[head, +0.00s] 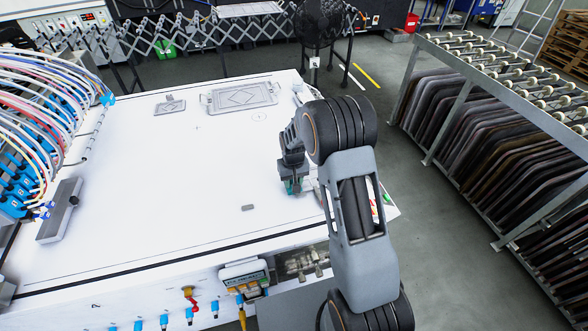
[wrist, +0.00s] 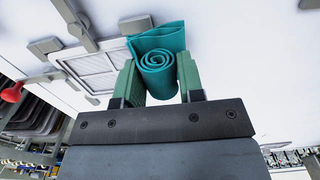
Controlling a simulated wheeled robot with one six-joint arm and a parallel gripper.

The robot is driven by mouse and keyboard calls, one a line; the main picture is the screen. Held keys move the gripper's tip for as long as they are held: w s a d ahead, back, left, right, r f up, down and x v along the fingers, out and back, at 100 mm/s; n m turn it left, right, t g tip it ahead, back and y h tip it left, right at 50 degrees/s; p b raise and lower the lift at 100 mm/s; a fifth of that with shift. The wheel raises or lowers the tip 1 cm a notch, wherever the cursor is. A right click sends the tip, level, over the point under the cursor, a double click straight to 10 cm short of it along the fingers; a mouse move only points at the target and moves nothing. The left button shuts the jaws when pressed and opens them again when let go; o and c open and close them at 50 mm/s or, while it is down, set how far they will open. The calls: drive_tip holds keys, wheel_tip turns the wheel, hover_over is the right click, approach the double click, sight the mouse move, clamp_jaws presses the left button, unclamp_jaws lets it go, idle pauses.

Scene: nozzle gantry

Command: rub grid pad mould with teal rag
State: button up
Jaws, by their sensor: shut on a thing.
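My gripper (head: 292,185) is low over the white table, left of my forearm. In the wrist view, its two green fingers (wrist: 158,82) are shut on the teal rag (wrist: 157,42), which is rolled into a spiral. A little of the rag shows teal at the fingertips in the head view. A grey plate with a lined panel, seemingly the grid pad mould (wrist: 90,65), lies beside the rag in the wrist view. I cannot tell whether the rag touches it. In the head view my arm hides most of that spot.
The white table (head: 150,175) is mostly clear in the middle. A framed plate with a diamond (head: 242,97) and a smaller plate (head: 170,107) lie at the back. A small grey block (head: 248,208) lies near the front. A roller-topped rack (head: 490,110) stands at right.

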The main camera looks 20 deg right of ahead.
drive_tip(key=shift+w+r+p, duration=0.1)
drive_tip(key=shift+r+p, duration=1.5)
drive_tip(key=shift+r, duration=1.55)
